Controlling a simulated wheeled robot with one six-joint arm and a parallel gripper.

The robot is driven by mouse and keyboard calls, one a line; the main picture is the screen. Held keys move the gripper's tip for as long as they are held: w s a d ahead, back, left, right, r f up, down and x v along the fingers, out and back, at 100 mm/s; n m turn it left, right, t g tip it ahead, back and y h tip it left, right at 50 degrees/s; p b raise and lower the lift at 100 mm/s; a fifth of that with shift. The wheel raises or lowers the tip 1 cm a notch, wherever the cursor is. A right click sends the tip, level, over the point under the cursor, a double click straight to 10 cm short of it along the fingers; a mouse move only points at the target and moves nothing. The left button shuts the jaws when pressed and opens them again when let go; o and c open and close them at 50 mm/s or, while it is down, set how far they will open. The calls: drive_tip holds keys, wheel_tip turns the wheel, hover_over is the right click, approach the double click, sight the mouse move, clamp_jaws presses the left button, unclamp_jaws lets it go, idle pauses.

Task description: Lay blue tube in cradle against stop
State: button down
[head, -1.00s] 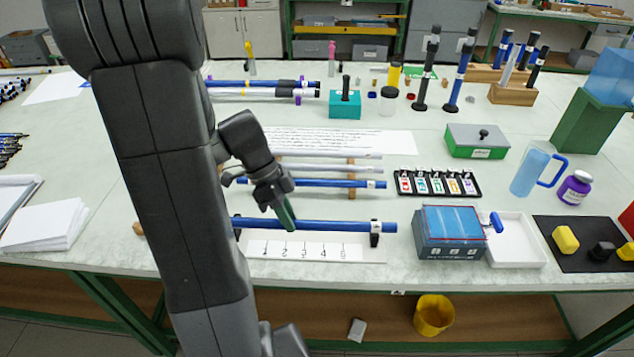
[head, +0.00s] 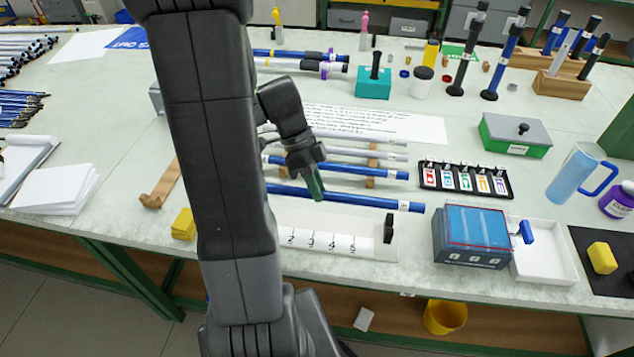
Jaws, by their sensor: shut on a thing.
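My gripper (head: 315,188) is shut on a blue tube (head: 365,200) near the middle of the picture. The tube lies nearly level, with a white band near its right end. The cradle is a white board (head: 345,222) with a numbered strip (head: 335,243) and a black upright (head: 389,228) at its right end. The tube shows behind and above the board, apart from the black upright, and its right end reaches past that upright. My arm hides the cradle's left part and the tube's left end. I cannot make out the stop.
Another blue tube (head: 385,172) and white tubes (head: 385,154) lie on a wooden rack just behind. A blue-topped box (head: 470,238) and a white tray (head: 545,262) stand right of the cradle. A wooden piece (head: 160,187) and yellow block (head: 183,224) lie left of my arm.

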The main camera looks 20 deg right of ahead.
drive_tip(key=shift+f+b, duration=2.5)
drive_tip(key=shift+f, duration=0.8)
drive_tip(key=shift+w+a, duration=0.3)
drive_tip(key=shift+a, duration=0.2)
drive_tip(key=c, duration=1.2)
unclamp_jaws()
drive_tip(key=shift+o, duration=0.2)
drive_tip(key=shift+r, duration=0.15)
drive_tip(key=v, duration=1.3)
drive_tip(key=shift+w+r+p, duration=0.15)
drive_tip(key=shift+r+p, duration=0.1)
drive_tip(key=shift+p, duration=0.1)
drive_tip(key=shift+f, duration=0.1)
